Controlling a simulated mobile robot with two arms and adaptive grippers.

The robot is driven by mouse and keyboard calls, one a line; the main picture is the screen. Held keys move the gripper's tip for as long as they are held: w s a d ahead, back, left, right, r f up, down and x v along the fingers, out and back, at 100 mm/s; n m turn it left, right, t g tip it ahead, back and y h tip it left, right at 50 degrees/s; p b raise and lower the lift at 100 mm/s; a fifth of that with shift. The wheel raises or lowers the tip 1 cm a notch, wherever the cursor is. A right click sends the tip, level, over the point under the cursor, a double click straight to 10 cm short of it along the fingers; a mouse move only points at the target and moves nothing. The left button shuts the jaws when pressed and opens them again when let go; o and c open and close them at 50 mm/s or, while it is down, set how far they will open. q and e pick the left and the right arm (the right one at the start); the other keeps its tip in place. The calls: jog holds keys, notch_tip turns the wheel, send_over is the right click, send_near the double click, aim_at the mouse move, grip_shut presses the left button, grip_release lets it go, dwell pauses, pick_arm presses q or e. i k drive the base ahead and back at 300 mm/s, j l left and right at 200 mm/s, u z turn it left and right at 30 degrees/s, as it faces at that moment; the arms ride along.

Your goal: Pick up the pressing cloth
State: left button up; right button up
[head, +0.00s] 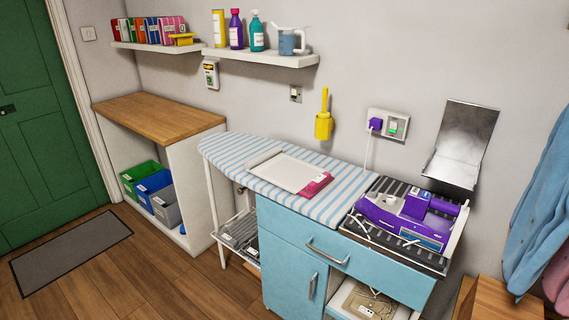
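A flat white rectangular piece (290,172), which looks like the pressing cloth, lies on the blue-and-white striped ironing board (232,150). A pink item with a small white label (316,185) lies at its right front corner; I cannot tell whether it is part of the cloth or a separate thing.
A purple iron-like appliance (410,215) sits on a dark slatted rest right of the board. A cord hangs from a purple plug (375,124). Shelves with books (150,30) and bottles (236,30) are above. The wooden counter (160,106) at left is clear.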

aim_at(290, 173)
jog(key=i+j+z, duration=0.4)
jog(key=i+j, duration=0.2)
jog(key=j, duration=0.2)
jog(key=i+j+z, duration=0.2)
jog(key=j, duration=0.25)
jog(key=i, duration=0.05)
